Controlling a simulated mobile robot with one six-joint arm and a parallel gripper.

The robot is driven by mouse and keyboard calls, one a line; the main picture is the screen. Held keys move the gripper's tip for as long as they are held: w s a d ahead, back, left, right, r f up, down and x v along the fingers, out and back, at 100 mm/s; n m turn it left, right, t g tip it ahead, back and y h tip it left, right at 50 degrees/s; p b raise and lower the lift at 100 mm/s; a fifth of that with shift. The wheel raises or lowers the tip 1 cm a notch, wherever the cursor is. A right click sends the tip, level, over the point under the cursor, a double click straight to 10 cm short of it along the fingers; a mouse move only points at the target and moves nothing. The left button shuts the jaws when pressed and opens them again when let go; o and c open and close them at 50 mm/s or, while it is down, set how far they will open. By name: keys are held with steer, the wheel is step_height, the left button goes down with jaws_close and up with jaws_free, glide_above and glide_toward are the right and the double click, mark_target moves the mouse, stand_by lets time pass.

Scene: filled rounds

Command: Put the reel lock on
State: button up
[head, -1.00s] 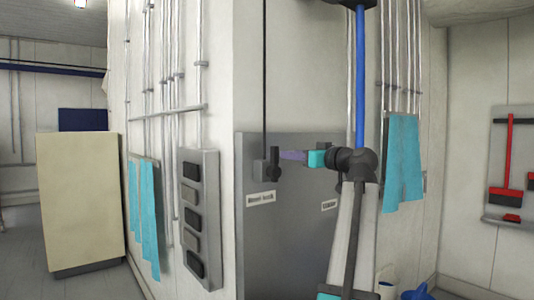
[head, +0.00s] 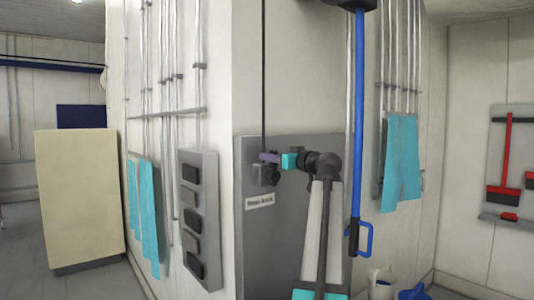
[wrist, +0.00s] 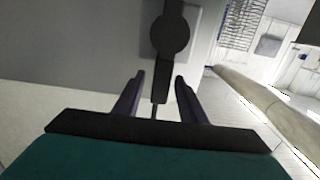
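A dark lever with a round hub (wrist: 169,36), apparently the reel lock, sits on a small grey box (head: 266,173) on the grey wall panel (head: 275,235). A dark cord runs up from the box. In the wrist view the lever arm points down towards me, its lower end between or just beyond my fingertips; I cannot tell if they touch it. My gripper (wrist: 156,82) is open, one finger to each side of the lever. In the head view my gripper (head: 268,158) is at the box and partly covers the lever.
A label (head: 260,202) below the box is too blurred to read. A blue pole (head: 358,110) with a loop handle hangs right of my arm. A switch strip (head: 199,220) is to the left. Turquoise cloths (head: 401,160) hang at both sides. Buckets (head: 382,283) stand low right.

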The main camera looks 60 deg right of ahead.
mark_target(267, 164)
steer(key=shift+p+x, duration=0.5)
steer(key=shift+x, duration=1.3)
jaws_close()
